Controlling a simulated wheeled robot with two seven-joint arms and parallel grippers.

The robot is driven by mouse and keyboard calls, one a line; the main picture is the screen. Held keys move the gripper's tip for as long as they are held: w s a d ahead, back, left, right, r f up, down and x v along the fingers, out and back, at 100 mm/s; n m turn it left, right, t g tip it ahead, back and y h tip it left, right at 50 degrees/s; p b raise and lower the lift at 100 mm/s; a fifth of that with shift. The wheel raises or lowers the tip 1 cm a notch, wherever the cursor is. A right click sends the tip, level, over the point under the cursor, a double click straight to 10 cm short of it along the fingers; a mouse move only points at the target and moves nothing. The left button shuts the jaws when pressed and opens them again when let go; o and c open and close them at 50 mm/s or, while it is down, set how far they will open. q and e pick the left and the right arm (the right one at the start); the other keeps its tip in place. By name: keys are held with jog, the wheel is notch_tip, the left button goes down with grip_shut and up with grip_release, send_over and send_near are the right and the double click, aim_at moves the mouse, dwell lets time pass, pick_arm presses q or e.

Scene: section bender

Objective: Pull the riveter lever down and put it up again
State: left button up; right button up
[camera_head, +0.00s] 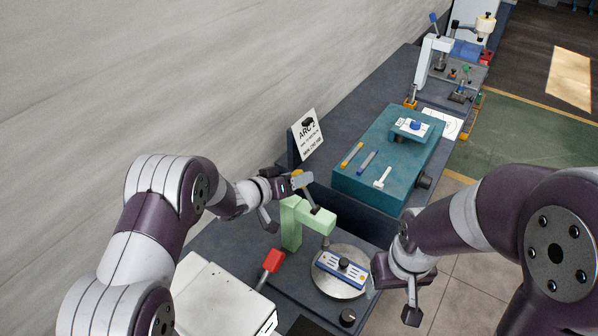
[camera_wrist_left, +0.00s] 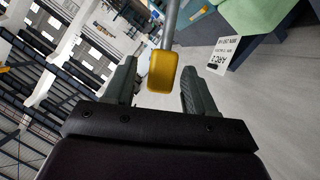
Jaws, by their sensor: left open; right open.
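The light green riveter (camera_head: 292,222) stands on the near bench. Its grey lever (camera_head: 312,204) rises from the head and ends in a yellow knob (camera_wrist_left: 162,74). In the left wrist view the knob lies between the two fingers, with a gap on each side. My left gripper (camera_head: 286,198) is open beside the top of the lever and largely hides the knob in the head view. A blue and white part (camera_head: 340,268) lies on the round plate (camera_head: 336,285) under the riveter head. My right gripper (camera_head: 394,290) is open and empty, to the right of the plate.
A red-topped lever (camera_head: 272,260) and a white box (camera_head: 215,300) stand left of the plate. A black knob (camera_head: 348,317) is at the bench front. A teal machine (camera_head: 380,190) and a white ARC 2 sign (camera_head: 307,134) stand behind.

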pick_arm(q)
jog(key=shift+x, duration=0.85)
grip_shut()
